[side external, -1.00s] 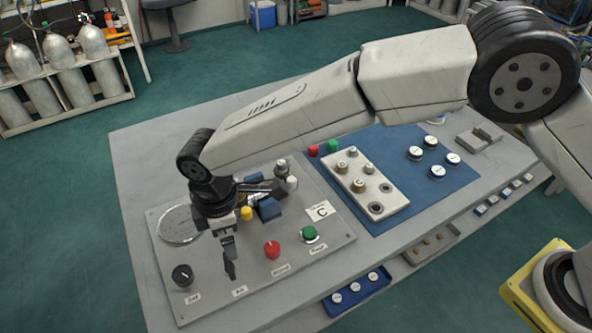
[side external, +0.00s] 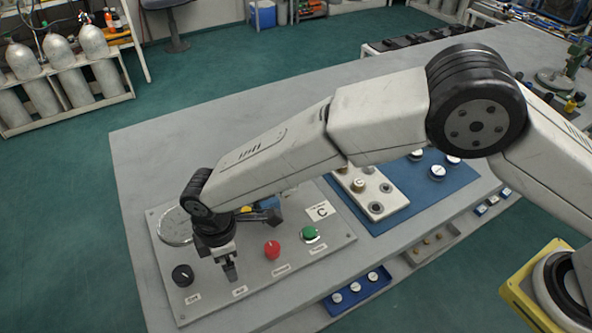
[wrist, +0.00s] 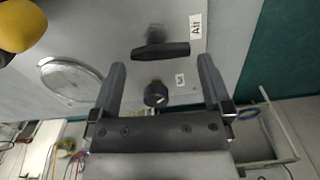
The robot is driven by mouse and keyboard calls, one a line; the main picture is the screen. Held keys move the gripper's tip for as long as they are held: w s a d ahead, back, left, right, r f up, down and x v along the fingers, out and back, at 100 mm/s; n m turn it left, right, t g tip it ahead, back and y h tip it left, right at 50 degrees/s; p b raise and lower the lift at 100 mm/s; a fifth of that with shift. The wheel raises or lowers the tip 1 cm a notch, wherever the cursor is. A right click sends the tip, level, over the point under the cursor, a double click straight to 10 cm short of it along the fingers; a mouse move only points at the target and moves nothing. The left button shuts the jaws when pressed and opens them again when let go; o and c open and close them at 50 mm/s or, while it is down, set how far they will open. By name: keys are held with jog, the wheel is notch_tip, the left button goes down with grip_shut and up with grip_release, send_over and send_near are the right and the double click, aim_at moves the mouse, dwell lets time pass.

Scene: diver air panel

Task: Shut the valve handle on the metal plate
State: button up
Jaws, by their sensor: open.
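The metal plate (side external: 214,300) lies on the grey table at the left in the side view. In the wrist view, the black bar-shaped valve handle (wrist: 160,51) lies crosswise beside a label reading "Air" (wrist: 196,27). My gripper (wrist: 161,62) is open and empty, with its two fingers spread to either side of the handle's ends in that picture. I cannot tell the height gap. In the side view, my gripper (side external: 228,266) is low over the plate near the Air label and mostly hides the handle.
A black round knob (side external: 183,275), a red knob (side external: 272,249) and a green button (side external: 310,232) stand on the plate. A round gauge (wrist: 70,79) and a yellow part (wrist: 20,25) show in the wrist view. A blue mat (side external: 432,192) lies to the right.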

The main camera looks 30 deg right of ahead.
jog(key=shift+f, duration=0.95)
jog(key=c, duration=0.9)
